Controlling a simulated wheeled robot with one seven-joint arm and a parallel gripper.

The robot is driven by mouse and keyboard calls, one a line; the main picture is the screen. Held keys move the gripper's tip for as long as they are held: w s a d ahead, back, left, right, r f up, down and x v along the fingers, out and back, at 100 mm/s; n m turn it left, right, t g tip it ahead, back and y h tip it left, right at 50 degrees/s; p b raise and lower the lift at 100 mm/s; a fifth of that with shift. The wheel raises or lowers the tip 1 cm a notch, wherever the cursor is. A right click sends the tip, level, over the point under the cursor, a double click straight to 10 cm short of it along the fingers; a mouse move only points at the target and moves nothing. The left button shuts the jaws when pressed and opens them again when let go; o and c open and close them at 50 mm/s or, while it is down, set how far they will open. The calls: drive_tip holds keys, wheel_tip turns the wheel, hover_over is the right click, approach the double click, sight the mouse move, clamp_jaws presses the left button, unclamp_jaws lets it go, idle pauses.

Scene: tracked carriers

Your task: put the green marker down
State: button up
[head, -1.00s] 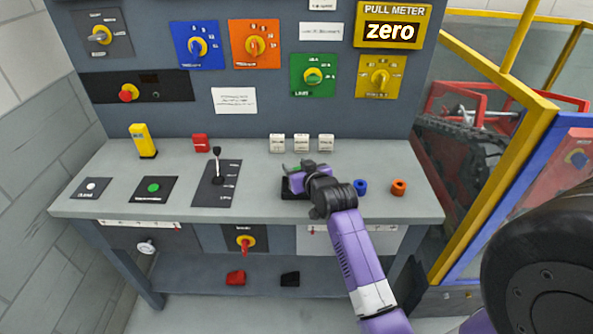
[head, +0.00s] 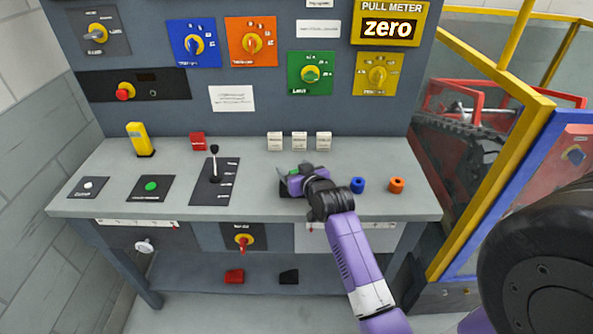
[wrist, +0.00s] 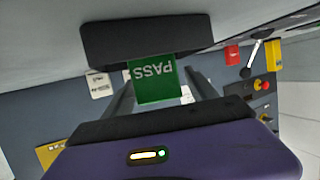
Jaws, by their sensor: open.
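The green marker (wrist: 153,82), lettered PASS, shows upside down in the wrist view. It meets a black block (wrist: 145,38) that lies against the grey bench top. My gripper (wrist: 160,85) is open, with one dark finger on each side of the marker; I cannot tell if either finger touches it. In the head view my purple gripper (head: 298,181) is low over the middle of the bench and hides most of the marker (head: 293,172). The black block (head: 284,189) shows only in part beneath the gripper.
A black lever (head: 214,165) rises to the left. The bench (head: 110,205) is clear along its front edge.

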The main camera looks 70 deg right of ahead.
drive_tip(key=v, duration=1.2)
drive_tip(key=s+a+f+n+t+y, duration=0.2)
drive_tip(key=a, duration=0.9)
drive_tip(key=s+a+f+n+t+y, duration=0.1)
drive_tip(key=s+a+f+n+y, duration=0.15)
drive_tip(key=a, duration=0.85)
drive_tip(key=s+a+r+n+t+y, duration=0.1)
drive_tip(key=s+a+r+n+y, duration=0.1)
drive_tip(key=s+a, duration=0.3)
drive_tip(key=s+a+r+n+t+y, duration=0.1)
drive_tip(key=s+a+r+n+y, duration=0.1)
drive_tip(key=a, duration=0.6)
drive_tip(key=shift+s+a+r+y+b, duration=0.3)
drive_tip(key=shift+s+r+y, duration=0.55)
drive_tip(key=shift+s, duration=1)
drive_tip(key=shift+r+n, duration=0.2)
drive_tip(key=shift+n, duration=0.05)
